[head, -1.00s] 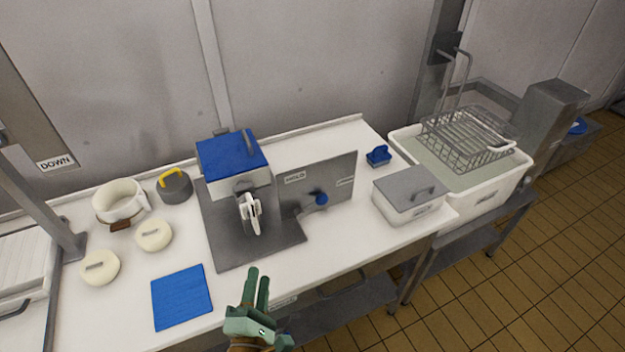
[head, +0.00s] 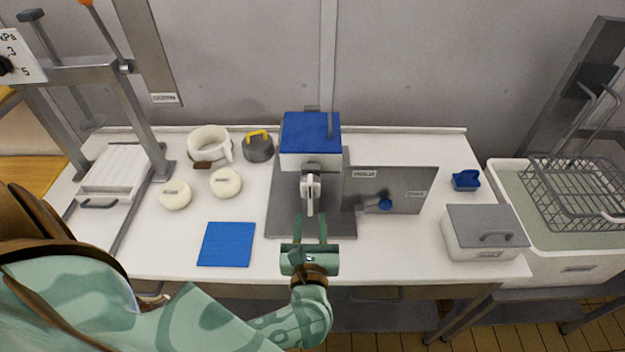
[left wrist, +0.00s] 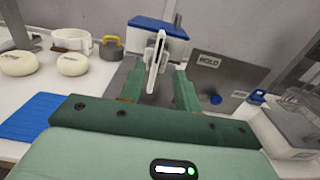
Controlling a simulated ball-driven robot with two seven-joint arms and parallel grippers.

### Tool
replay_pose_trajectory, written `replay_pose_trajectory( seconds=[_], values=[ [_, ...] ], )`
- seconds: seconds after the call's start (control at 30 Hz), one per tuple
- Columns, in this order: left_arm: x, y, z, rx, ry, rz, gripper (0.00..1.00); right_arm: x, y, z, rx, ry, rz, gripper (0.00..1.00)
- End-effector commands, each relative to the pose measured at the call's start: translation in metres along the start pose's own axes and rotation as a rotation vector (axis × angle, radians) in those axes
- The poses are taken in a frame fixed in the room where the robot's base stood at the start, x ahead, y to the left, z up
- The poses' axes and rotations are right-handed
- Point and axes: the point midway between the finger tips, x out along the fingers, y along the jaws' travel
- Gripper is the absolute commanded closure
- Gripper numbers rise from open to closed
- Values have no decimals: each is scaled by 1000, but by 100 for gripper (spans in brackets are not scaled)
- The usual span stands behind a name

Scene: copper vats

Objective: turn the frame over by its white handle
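A wire frame (head: 580,190) with a white grip (head: 612,217) sits over the white tub at the right, cut off by the picture edge. A second white handle (head: 310,193) stands upright on the front of a blue-topped grey unit (head: 311,134). My left gripper (head: 310,232) is open and empty, just in front of that unit. In the left wrist view, this upright handle (left wrist: 156,62) shows beyond and between my two fingers (left wrist: 158,88). I cannot tell the exact gap to it. My right gripper is not in view.
A grey plate (head: 400,195) with a blue knob stands right of the unit. A lidded box (head: 484,232) and a liquid-filled tub (head: 520,235) are farther right.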

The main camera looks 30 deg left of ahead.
Motion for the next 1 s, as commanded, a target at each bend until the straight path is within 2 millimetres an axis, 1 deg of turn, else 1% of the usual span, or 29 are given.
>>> replay_pose_trajectory(
  seconds=[0.03, 0.2, 0.3, 0.43, 0.6, 0.9, 0.93, 0.97, 1.0],
  values=[
    [14, 0, 4, 1, -6, 2, 67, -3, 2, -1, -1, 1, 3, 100],
    [58, 0, 3, 3, -5, 0, 67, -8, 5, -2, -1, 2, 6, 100],
    [81, 0, 3, 3, -5, 1, 67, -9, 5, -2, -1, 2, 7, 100],
    [103, 0, 2, 4, -3, 1, 67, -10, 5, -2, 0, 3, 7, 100],
    [118, 0, 1, 3, -1, -1, 67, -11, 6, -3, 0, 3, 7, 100],
    [121, 0, 0, 3, 0, 0, 67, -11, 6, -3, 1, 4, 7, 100],
    [121, 0, 0, 3, 0, 0, 73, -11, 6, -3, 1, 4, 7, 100],
    [121, 0, 0, 3, 0, 0, 81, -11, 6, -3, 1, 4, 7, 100],
    [121, 0, 0, 3, -1, 0, 92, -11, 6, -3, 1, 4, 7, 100]
  ],
)
